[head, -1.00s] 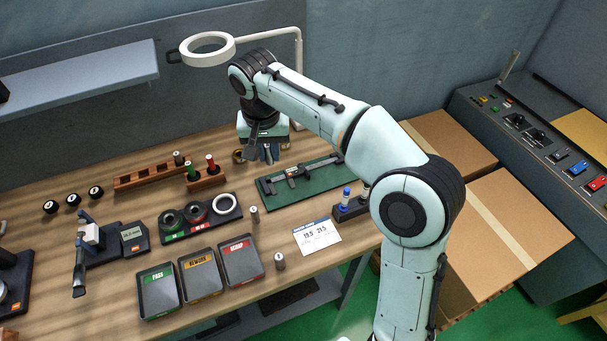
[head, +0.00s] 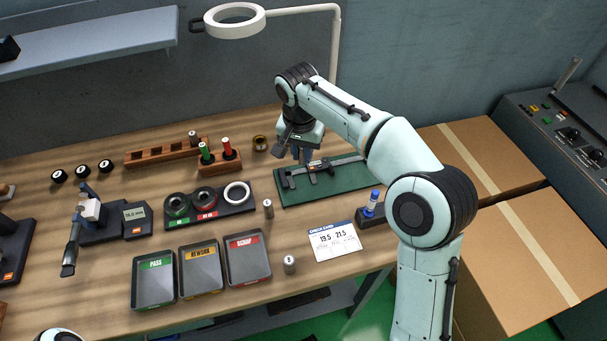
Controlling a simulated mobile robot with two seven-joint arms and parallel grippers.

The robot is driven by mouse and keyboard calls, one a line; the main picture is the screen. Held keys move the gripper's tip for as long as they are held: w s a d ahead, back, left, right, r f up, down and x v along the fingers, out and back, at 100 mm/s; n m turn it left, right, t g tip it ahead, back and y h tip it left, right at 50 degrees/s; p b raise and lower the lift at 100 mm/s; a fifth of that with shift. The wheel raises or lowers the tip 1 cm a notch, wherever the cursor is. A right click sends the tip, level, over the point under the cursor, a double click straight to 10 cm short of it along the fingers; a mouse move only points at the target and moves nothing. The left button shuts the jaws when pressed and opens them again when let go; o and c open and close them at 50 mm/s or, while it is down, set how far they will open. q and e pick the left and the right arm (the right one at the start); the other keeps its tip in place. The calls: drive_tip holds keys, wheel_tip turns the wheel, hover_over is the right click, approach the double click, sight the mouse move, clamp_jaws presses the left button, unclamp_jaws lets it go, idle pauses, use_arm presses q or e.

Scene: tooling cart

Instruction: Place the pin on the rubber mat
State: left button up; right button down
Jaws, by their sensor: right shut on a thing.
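The green rubber mat (head: 350,181) lies at the back right of the wooden bench. A grey caliper (head: 318,177) lies on it. My right gripper (head: 303,157) points down at the mat's back left part, above the caliper. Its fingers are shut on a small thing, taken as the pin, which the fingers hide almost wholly. I cannot tell whether it touches the mat. Similar short silver pins stand on the bench, one by the ring holder (head: 268,208) and one by the trays (head: 289,264). My left gripper is out of view.
Pass, rework and scrap trays (head: 201,269) stand at the front. A wooden rack (head: 165,154) and a brass ring (head: 260,143) are behind. A check card (head: 334,241) and a blue-capped marker (head: 372,200) are near the mat's front. A ring lamp (head: 235,20) hangs above.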

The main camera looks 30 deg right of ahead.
sight(301, 150)
drive_tip(key=shift+f+b, duration=0.5)
drive_tip(key=shift+f, duration=3.05)
drive_tip(key=shift+f, duration=0.15)
drive_tip(key=c, duration=1)
unclamp_jaws()
drive_tip(key=shift+c, duration=0.2)
drive_tip(key=r, duration=0.4)
drive_tip(key=r+p, duration=0.1)
drive_tip(key=r, duration=0.3)
drive_tip(key=s+a+r+p, duration=0.1)
drive_tip(key=r, duration=0.3)
drive_tip(key=shift+r, duration=0.1)
